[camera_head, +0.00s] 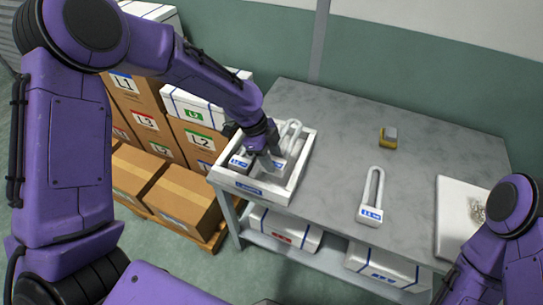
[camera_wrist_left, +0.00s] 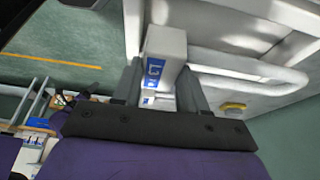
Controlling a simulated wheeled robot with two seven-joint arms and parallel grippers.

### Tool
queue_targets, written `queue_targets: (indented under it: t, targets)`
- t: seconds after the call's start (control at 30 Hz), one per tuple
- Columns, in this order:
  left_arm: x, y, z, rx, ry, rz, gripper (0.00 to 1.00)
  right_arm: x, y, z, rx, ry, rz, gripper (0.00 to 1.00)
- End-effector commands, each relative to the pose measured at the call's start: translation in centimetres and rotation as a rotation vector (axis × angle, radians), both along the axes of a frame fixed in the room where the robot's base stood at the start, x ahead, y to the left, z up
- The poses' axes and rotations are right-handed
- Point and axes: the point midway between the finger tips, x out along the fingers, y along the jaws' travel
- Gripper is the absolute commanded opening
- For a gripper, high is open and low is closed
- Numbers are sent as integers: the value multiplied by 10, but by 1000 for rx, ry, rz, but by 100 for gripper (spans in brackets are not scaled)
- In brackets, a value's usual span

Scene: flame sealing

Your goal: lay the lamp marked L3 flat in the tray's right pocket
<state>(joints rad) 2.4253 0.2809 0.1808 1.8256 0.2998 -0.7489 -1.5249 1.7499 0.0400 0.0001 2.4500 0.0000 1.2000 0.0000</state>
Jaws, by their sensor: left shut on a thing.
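The white tray (camera_head: 297,178) sits at the table's left front corner. My left gripper (camera_head: 266,160) reaches down into it and is shut on a white lamp base with a blue label (camera_wrist_left: 163,52), which shows between its fingers in the left wrist view. In the head view, a pale lamp tube loop (camera_head: 291,130) rises at the tray's back right, and a blue-labelled lamp base (camera_head: 239,161) shows at its left. The gripper partly hides the pockets. My right gripper is out of view.
Another white lamp (camera_head: 371,198) lies on the grey table (camera_head: 340,130), right of the tray. A small yellow and grey block (camera_head: 388,137) stands behind it. A white board (camera_head: 452,215) lies at the right, near my right arm. Labelled cartons (camera_head: 180,195) stand left of the table.

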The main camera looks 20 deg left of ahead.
Motion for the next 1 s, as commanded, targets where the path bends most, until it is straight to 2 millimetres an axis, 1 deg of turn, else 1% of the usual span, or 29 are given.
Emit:
queue_targets:
  t: [0.03,0.1,0.17,0.43,0.57,0.8,0.83,0.87,0.9,0.93,1.0]
  targets:
    - [0,0,-12,1,-1,0,6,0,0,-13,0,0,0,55]
    - [0,0,-21,1,-1,0,6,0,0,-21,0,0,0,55]
    - [0,0,-26,0,-1,1,6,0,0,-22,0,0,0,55]
    - [0,0,-56,1,1,1,6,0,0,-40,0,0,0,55]
    - [0,0,-62,1,0,1,6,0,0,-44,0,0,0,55]
    - [0,0,-62,1,0,1,6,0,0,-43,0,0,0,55]
    - [0,0,-62,1,0,1,45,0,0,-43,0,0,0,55]
    - [0,0,-62,1,0,1,55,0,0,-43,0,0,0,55]
    - [0,0,-62,1,0,1,68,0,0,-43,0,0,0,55]
    - [0,0,-62,1,0,1,72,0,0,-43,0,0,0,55]
    - [0,0,-62,1,0,1,72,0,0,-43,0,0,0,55]
